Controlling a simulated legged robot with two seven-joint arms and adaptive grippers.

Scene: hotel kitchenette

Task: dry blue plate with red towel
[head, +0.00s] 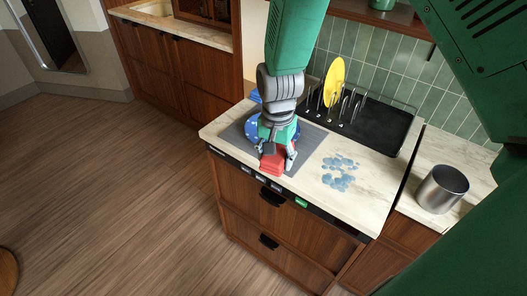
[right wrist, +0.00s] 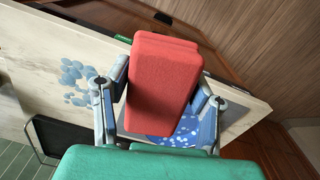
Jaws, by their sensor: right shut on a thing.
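The red towel (head: 271,165) is a folded block between the fingers of my right gripper (head: 277,158), which is shut on it. In the right wrist view the towel (right wrist: 162,85) fills the space between the two fingers. The blue plate (head: 252,129) with light spots lies on a grey mat (head: 230,135) on the counter, partly hidden under my right gripper. Part of the plate (right wrist: 188,130) also shows beyond the towel in the right wrist view. I cannot tell whether the towel touches the plate. My left gripper is not in view.
Blue wet-looking patches (head: 340,173) lie on the pale counter (head: 372,200) right of the mat. A black rack tray (head: 378,122) behind holds a yellow plate (head: 334,82) upright. A metal pot (head: 441,189) stands far right. The counter's front edge is close to the towel.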

